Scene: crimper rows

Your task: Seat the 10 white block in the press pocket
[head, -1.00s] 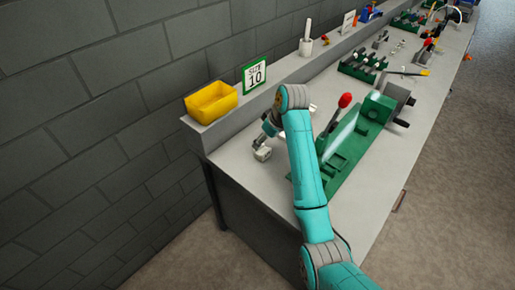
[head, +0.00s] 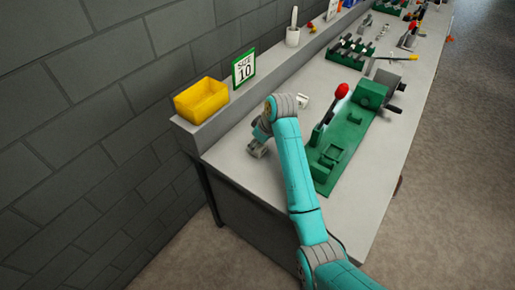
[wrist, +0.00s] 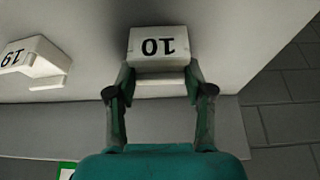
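The white block marked 10 (wrist: 158,45) lies at the top middle of the wrist view, its number upside down. My gripper (wrist: 160,78) has one finger at each side of its near part, with no clear gap, so it looks shut on the block. In the head view, my gripper (head: 258,146) is low over the bench's near left end, and the block is mostly hidden there. The green press (head: 345,135) stands to the right, with a square pocket (head: 329,156) towards its near end and a red-knobbed lever (head: 342,91) raised.
A yellow bin (head: 201,99) and a SIZE 10 sign (head: 243,68) stand on the back ledge. A green rack (head: 352,50) is farther along the bench.

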